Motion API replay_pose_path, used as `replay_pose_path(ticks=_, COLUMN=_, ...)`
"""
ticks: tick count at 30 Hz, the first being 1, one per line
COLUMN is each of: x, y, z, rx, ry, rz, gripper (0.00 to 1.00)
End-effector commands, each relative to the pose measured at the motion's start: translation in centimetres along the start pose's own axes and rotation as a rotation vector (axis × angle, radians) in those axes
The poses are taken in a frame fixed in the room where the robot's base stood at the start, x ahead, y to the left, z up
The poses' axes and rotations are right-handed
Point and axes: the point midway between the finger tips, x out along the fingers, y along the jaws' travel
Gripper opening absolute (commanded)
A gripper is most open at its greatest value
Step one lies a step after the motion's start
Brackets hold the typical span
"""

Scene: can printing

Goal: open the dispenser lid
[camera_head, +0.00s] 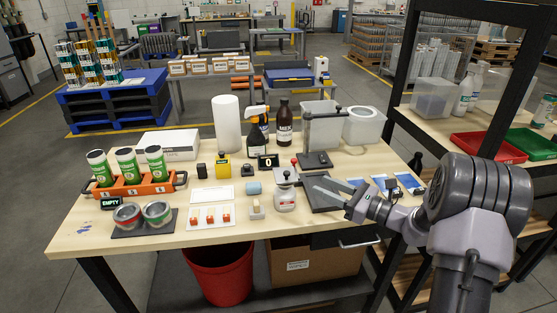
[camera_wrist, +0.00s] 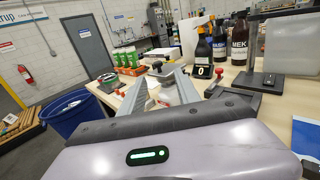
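The lid seems to lie down on the body. My gripper (camera_head: 328,190) is to the right of the dispenser, fingers pointing left toward it, apart from it. In the wrist view my gripper (camera_wrist: 160,78) has its two fingers spread with nothing held. The dispenser (camera_wrist: 180,93) shows beyond and between them, partly hidden by the right finger.
A press stand (camera_head: 316,160) with a dark base is just behind my fingers. A counter display reading 0 (camera_head: 268,161), brown and spray bottles, and a white roll (camera_head: 227,123) stand behind. A sponge block (camera_head: 254,188) and a tray with red pieces (camera_head: 211,217) are left of the dispenser.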

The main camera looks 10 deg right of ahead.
Motion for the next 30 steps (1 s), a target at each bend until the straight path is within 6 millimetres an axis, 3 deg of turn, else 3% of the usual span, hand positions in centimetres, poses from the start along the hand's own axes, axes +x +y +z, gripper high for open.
replay_pose_path(ticks=6, x=6.1, y=0.3, z=-0.4, rx=-0.004, ry=0.002, rz=0.009, gripper=0.39)
replay_pose_path(ticks=16, x=13.6, y=0.4, z=-0.3, rx=-0.004, ry=0.003, rz=0.008, gripper=0.39)
replay_pose_path(ticks=21, x=15.4, y=0.4, z=-0.2, rx=-0.003, ry=0.003, rz=0.008, gripper=0.39)
replay_pose_path(ticks=30, x=15.8, y=0.3, z=-0.1, rx=-0.002, ry=0.004, rz=0.006, gripper=0.39)
